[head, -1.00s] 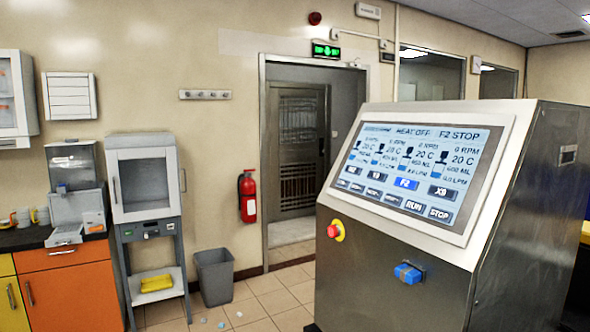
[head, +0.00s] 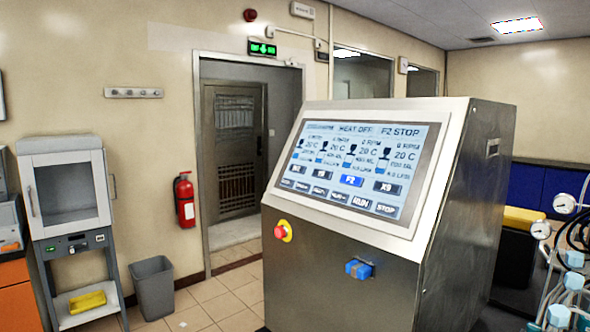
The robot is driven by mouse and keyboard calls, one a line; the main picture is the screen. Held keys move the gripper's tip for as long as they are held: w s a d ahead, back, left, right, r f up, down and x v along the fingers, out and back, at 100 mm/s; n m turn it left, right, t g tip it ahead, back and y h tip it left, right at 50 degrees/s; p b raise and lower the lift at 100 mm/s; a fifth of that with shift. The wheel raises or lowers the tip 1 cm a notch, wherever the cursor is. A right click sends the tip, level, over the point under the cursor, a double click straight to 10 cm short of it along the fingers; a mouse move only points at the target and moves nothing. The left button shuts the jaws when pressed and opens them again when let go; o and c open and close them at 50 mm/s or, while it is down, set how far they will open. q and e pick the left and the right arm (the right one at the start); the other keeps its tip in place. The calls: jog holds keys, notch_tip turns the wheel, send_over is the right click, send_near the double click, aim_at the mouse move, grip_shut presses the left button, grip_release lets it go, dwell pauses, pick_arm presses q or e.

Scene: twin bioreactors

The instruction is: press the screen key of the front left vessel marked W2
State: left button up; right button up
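A control screen (head: 358,166) sits on the sloped face of a steel cabinet (head: 340,285) right of the middle. It shows several vessel columns with readings such as 20 C. Below them is a row of vessel keys. The leftmost key (head: 298,170) and the one beside it (head: 322,174) are dark, and their small marks are hard to read. The third key (head: 351,181) is lit bright blue. The rightmost key (head: 387,188) is dark and looks marked X9. I cannot make out a clear W2. Neither of my grippers is in view.
A red stop button (head: 283,231) and a blue fitting (head: 358,269) are on the cabinet's front. Hoses and gauges (head: 560,225) stand at the far right. A grey bin (head: 153,288) and a fire extinguisher (head: 185,200) are to the left. The floor left of the cabinet is mostly clear.

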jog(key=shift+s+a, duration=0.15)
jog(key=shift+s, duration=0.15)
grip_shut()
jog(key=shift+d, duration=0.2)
